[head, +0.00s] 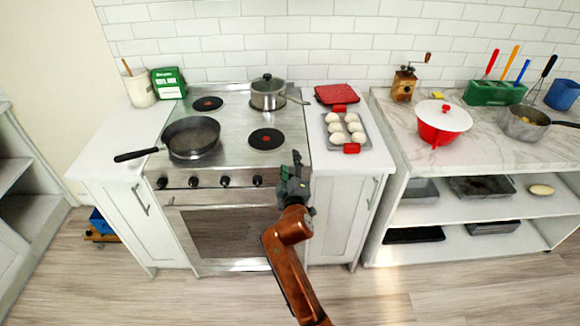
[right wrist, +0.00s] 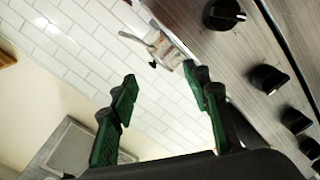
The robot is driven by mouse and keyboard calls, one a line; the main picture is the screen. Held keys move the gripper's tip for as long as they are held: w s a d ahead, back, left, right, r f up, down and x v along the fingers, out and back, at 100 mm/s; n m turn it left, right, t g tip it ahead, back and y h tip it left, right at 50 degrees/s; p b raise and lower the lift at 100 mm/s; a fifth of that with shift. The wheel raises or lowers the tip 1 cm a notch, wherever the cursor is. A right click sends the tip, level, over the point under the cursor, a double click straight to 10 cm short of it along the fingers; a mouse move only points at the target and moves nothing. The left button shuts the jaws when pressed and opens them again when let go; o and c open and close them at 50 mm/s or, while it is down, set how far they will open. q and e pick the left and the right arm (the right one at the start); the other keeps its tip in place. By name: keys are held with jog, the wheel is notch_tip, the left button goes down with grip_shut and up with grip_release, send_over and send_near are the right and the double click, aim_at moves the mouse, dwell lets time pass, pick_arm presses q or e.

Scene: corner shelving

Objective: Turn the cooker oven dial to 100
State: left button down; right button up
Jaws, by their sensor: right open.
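The steel cooker (head: 230,145) stands against the wall, with an oven door (head: 222,235) below. Several black dials (head: 225,181) sit in a row on its front panel. In the right wrist view, several dials show along the steel panel at right; the largest-looking dial (right wrist: 222,14) carries a pale mark. I cannot tell which dial is for the oven, and no numbers are readable. My right gripper (head: 297,165) is at the right end of the panel, hiding part of it. Its green fingers (right wrist: 160,78) are open and empty, apart from the dials. My left gripper is out of view.
A frying pan (head: 190,138) and a lidded pot (head: 268,92) stand on the hob, the pan's handle reaching left. A tray of pale buns (head: 331,134) lies on the counter right of the cooker. Open shelves (head: 470,215) stand further right. The floor in front is clear.

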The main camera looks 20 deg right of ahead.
jog(key=s+a+f+m+p, duration=0.2)
jog(key=s+f+m+p, duration=0.4)
jog(key=f+m, duration=0.45)
jog(key=shift+t+y, duration=0.4)
jog(key=x, duration=0.2)
jog(key=b+x, duration=0.1)
jog(key=x, duration=0.3)
jog(key=shift+d+r, duration=0.2)
jog(key=shift+d, duration=0.2)
jog(key=shift+c, duration=0.4)
jog(key=c, duration=1.1)
jog(key=shift+a, duration=0.1)
